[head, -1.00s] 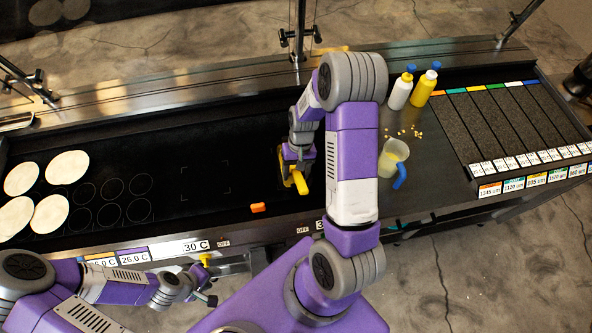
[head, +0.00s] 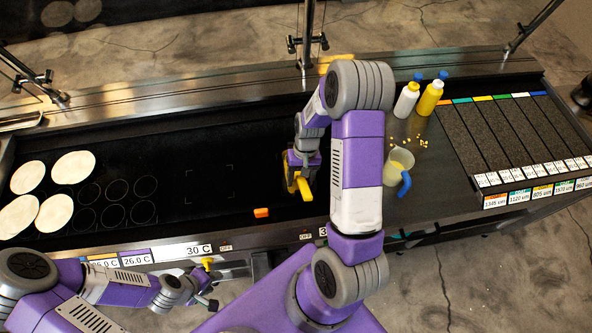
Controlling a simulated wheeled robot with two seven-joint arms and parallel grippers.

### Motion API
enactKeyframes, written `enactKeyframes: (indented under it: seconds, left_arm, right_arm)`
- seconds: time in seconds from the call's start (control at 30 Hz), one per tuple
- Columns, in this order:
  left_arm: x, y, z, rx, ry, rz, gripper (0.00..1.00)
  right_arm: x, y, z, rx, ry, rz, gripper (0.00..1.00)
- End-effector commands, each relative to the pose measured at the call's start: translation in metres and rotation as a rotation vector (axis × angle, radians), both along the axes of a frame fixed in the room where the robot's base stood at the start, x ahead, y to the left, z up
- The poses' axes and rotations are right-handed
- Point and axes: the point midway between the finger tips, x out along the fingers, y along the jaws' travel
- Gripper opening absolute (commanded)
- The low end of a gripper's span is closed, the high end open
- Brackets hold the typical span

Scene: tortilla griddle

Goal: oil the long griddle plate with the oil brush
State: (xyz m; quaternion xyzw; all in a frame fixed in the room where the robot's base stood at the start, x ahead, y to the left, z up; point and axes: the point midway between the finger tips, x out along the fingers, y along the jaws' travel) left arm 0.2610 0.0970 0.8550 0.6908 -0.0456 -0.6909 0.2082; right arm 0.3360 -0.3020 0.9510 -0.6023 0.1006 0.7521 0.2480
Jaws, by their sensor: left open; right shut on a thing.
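The long black griddle plate (head: 170,160) runs from the left to the middle of the counter. My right gripper (head: 300,182) is low over its right part, shut on a yellow-handled tool, apparently the oil brush (head: 304,189). The brush's head is hidden, so I cannot tell if it touches the plate. A clear jug (head: 393,168) with a blue handle and yellowish contents stands on the counter right of my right forearm. My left gripper (head: 208,284) is open and empty in front of the counter's front edge, at the lower left.
Several pale tortillas (head: 73,167) lie on the plate's left end, beside printed circles. A small orange piece (head: 261,213) lies near the front edge. A white bottle (head: 406,100) and a yellow bottle (head: 430,98) stand behind the jug. Dark strips (head: 500,135) fill the right end.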

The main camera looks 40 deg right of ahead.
Motion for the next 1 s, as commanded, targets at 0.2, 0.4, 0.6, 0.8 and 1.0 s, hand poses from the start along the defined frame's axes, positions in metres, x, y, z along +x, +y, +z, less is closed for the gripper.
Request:
enactKeyframes:
  seconds: [0.2, 0.4, 0.6, 0.8, 1.0]
  left_arm:
    - [0.000, 0.000, 0.005, 0.000, 0.000, 0.000, 0.43]
    - [0.000, 0.000, 0.018, 0.000, 0.000, 0.000, 0.43]
    - [0.000, 0.000, 0.030, 0.000, 0.000, 0.000, 0.43]
    - [0.000, 0.000, 0.042, 0.000, 0.000, 0.000, 0.43]
    - [0.000, 0.000, 0.051, 0.000, 0.000, 0.000, 0.43]
  right_arm:
    - [-0.001, -0.001, 0.006, -0.001, 0.002, 0.000, 0.17]
    - [-0.001, 0.000, 0.023, -0.001, 0.002, -0.001, 0.17]
    - [0.000, 0.000, 0.039, -0.001, 0.000, 0.000, 0.17]
    - [0.000, 0.000, 0.055, -0.001, 0.000, 0.000, 0.17]
    - [0.000, 0.000, 0.067, 0.000, 0.001, 0.000, 0.17]
